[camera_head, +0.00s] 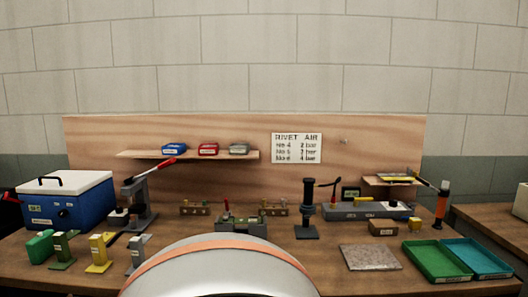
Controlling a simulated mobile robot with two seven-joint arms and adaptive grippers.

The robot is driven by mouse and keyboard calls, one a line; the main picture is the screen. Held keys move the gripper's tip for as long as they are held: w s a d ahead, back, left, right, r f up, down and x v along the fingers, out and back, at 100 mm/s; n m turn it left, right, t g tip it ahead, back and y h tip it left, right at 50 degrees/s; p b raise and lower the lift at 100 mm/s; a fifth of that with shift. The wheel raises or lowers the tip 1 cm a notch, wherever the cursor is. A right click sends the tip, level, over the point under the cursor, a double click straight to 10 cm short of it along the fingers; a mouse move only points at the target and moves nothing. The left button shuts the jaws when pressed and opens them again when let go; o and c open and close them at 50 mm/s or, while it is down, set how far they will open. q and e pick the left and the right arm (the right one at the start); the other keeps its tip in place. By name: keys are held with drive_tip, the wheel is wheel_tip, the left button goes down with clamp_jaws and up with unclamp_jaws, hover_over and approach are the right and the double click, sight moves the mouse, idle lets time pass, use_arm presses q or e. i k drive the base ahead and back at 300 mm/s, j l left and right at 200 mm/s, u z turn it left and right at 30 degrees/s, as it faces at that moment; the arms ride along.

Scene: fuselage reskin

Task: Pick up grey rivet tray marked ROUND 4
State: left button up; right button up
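A small grey tray (239,148) sits at the right end of the wooden wall shelf (135,154), beside a red tray (208,149) and a blue tray (174,149). The grey tray has a pale label on its front, too small to read. Nothing touches it from above. Neither of my grippers shows in the head view.
Below the shelf is a wooden bench (335,275) with a blue cooler-like box (66,205), a lever press (138,200), a black stand (307,212), and green (434,260) and teal (476,257) trays. A rivet air chart (297,148) hangs right of the shelf.

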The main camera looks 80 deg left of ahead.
sight(235, 148)
drive_tip(key=u, duration=3)
